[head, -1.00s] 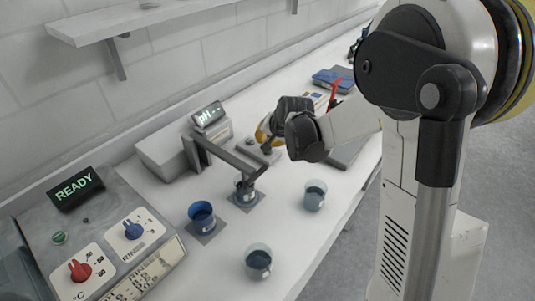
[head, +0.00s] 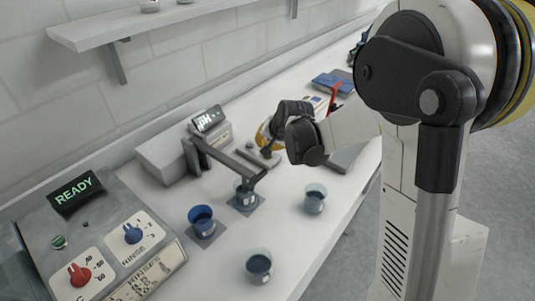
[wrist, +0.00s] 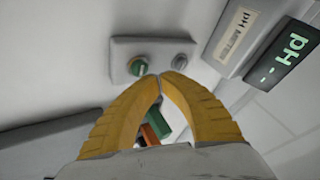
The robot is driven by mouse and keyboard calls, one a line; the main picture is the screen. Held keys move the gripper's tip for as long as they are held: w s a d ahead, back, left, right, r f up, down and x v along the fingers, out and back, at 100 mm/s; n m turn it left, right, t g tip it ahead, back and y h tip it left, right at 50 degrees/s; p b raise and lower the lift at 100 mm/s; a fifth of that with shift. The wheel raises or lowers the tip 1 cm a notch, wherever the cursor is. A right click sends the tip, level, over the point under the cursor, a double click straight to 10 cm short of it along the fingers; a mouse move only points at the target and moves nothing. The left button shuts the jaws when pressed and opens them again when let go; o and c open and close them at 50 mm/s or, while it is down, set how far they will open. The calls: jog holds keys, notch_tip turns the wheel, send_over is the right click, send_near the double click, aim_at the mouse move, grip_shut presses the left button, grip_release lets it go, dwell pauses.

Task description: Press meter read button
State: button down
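The pH meter (head: 207,121) stands at the back of the bench, its lit display reading "pH --"; in the wrist view its display (wrist: 283,56) is at the right. A small grey button box (wrist: 120,48) lies beside it, with a green button (wrist: 138,67) and a grey button (wrist: 180,62); the box also shows in the head view (head: 262,158). I cannot read any label on the buttons. My gripper (wrist: 158,77) is shut with its yellow fingertips together, close to the box between the two buttons. Contact cannot be told. In the head view my gripper (head: 264,143) is over the box.
A probe arm (head: 228,160) reaches from the meter to a beaker (head: 244,195). A blue cup (head: 202,221) and two more beakers (head: 315,199) (head: 259,267) stand nearby. The washer panel (head: 35,235) shows READY at the left. A shelf (head: 150,20) hangs above.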

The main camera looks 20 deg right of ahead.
dwell(0.3)
jog(key=shift+f+b, duration=0.4)
jog(key=shift+f, duration=0.05)
jog(key=shift+f+b, duration=0.4)
jog(key=shift+f, duration=0.05)
dwell(0.6)
jog(key=shift+r, duration=0.1)
jog(key=shift+r+p, duration=0.65)
jog(key=shift+r, duration=0.15)
jog(key=shift+r+p, duration=1.8)
jog(key=shift+r, duration=0.75)
